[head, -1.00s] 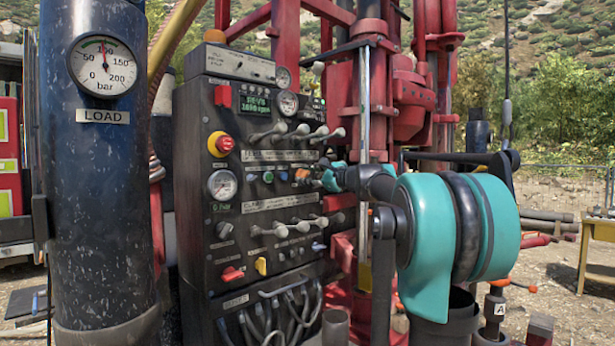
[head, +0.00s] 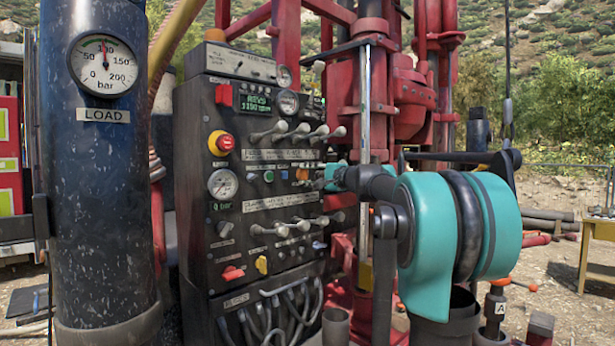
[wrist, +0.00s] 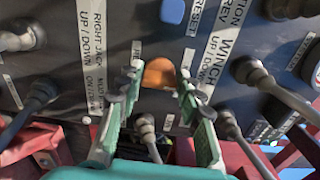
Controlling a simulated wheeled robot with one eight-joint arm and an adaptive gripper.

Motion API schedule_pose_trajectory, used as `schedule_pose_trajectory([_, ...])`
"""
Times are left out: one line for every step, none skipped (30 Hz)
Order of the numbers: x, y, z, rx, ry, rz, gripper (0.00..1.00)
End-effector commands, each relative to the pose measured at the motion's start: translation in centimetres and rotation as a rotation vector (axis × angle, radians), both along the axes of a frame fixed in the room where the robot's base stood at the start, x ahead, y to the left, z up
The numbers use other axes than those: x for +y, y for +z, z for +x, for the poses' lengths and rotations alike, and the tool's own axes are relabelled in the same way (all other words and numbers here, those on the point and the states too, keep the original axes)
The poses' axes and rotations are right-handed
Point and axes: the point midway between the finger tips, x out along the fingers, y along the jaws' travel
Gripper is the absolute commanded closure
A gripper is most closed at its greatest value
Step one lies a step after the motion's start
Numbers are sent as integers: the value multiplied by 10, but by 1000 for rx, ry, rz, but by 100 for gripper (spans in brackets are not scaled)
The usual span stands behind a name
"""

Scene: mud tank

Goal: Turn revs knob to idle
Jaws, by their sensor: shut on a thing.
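The revs knob (wrist: 158,73) is a rounded orange knob on the dark control panel (head: 205,285). In the wrist view it sits between the fingertips of my gripper (wrist: 152,90), which is shut on it. In the head view my gripper (head: 320,174) reaches the panel from the right and hides much of the knob's area. The green REVS display (head: 256,104) at the panel's upper part seems to read 1190 rpm.
Grey-knobbed levers (head: 300,130) stand in a row above my gripper, and more levers (head: 290,229) below it. A red stop button (head: 222,143) is at the left. The blue-black LOAD column (head: 100,220) stands left of the panel.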

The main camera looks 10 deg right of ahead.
Motion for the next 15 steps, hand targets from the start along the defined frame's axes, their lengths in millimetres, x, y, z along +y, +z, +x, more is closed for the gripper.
schedule_pose_trajectory([0,-1,0,-8,1,-13,93])
schedule_pose_trajectory([0,-1,0,-13,1,-19,93])
schedule_pose_trajectory([0,-1,0,-17,1,-26,93])
schedule_pose_trajectory([0,-1,0,-20,1,-30,93])
schedule_pose_trajectory([0,-1,-1,-23,1,-34,93])
schedule_pose_trajectory([0,-1,-1,-26,1,-38,93])
schedule_pose_trajectory([0,-1,-1,-28,1,-40,93])
schedule_pose_trajectory([0,-1,-1,-28,1,-42,93])
schedule_pose_trajectory([0,-1,-1,-30,1,-44,93])
schedule_pose_trajectory([0,-1,-1,-30,1,-45,93])
schedule_pose_trajectory([0,-1,-1,-31,1,-46,93])
schedule_pose_trajectory([0,-1,-1,-31,1,-46,93])
schedule_pose_trajectory([0,-1,-1,-31,1,-46,93])
schedule_pose_trajectory([0,-1,-1,-31,1,-46,93])
schedule_pose_trajectory([0,-1,-1,-31,1,-46,93])
